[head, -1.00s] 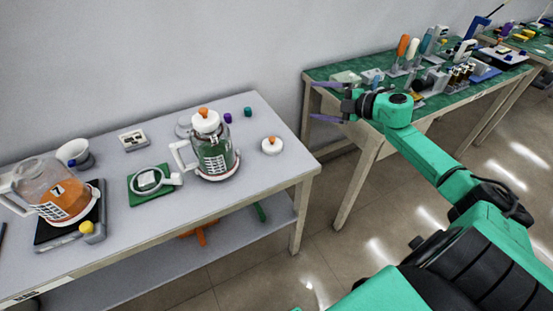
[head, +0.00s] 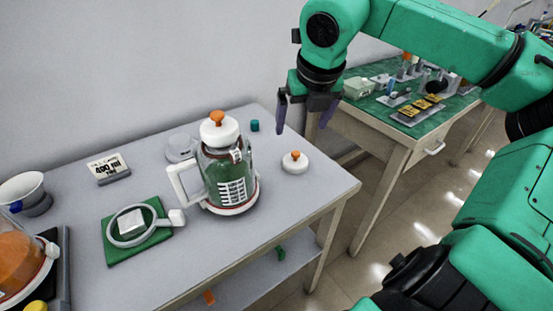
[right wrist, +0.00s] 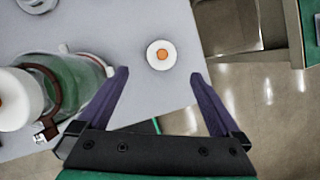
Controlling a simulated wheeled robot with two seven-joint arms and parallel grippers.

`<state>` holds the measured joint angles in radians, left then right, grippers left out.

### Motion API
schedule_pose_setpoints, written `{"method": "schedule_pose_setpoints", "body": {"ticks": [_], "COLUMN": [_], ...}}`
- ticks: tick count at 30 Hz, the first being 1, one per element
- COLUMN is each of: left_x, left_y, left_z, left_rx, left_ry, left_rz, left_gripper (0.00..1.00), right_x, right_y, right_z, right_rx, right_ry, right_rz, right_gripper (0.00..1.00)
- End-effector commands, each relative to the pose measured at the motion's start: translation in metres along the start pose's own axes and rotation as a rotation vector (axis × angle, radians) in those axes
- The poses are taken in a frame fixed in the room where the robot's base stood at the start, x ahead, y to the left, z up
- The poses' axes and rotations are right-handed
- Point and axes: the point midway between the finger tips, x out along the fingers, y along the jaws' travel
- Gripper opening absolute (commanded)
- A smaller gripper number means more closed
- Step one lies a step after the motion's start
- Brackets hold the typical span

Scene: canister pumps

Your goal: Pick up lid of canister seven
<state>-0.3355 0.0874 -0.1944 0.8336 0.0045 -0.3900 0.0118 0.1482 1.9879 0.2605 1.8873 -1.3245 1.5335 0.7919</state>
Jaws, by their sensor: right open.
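A loose round white lid with an orange knob (head: 295,162) lies flat near the right end of the grey table. It also shows in the right wrist view (right wrist: 161,54), between and just beyond the fingertips. My right gripper (head: 304,118) is open and empty, above the lid and apart from it. Its two purple fingers also show in the right wrist view (right wrist: 160,73). The canister with orange liquid (head: 20,262) is cut off at the left edge; its label is out of view now. My left gripper is not in view.
A canister with green liquid (head: 228,180), with its own white orange-knobbed top, stands left of the lid. A small teal piece (head: 255,125) sits behind. A green mat (head: 117,246) is farther left. The grey table (head: 290,205) is bare around the lid.

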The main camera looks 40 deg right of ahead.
Motion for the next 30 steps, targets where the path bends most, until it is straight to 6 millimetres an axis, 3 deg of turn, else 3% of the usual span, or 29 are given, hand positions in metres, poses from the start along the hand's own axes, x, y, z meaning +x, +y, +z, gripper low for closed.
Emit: {"method": "schedule_pose_setpoints", "body": {"ticks": [6, 18, 21, 27, 30], "left_x": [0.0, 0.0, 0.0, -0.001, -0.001], "left_y": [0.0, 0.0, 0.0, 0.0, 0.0], "left_z": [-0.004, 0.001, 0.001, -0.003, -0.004], "left_rx": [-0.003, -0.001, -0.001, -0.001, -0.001], "left_ry": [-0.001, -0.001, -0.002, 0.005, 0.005], "left_rz": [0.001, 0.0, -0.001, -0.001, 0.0], "left_gripper": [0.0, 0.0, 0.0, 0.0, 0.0], "right_x": [0.057, 0.125, 0.136, 0.136, 0.136], "right_y": [0.001, 0.002, 0.003, 0.003, 0.003], "right_z": [-0.002, -0.001, 0.0, 0.001, 0.001], "right_rx": [-0.001, -0.001, 0.0, 0.0, 0.0], "right_ry": [0.009, 0.008, 0.005, 0.002, 0.002], "right_rz": [0.004, 0.003, 0.006, 0.008, 0.008], "right_gripper": [1.0, 1.0, 1.0, 1.0, 0.62]}}
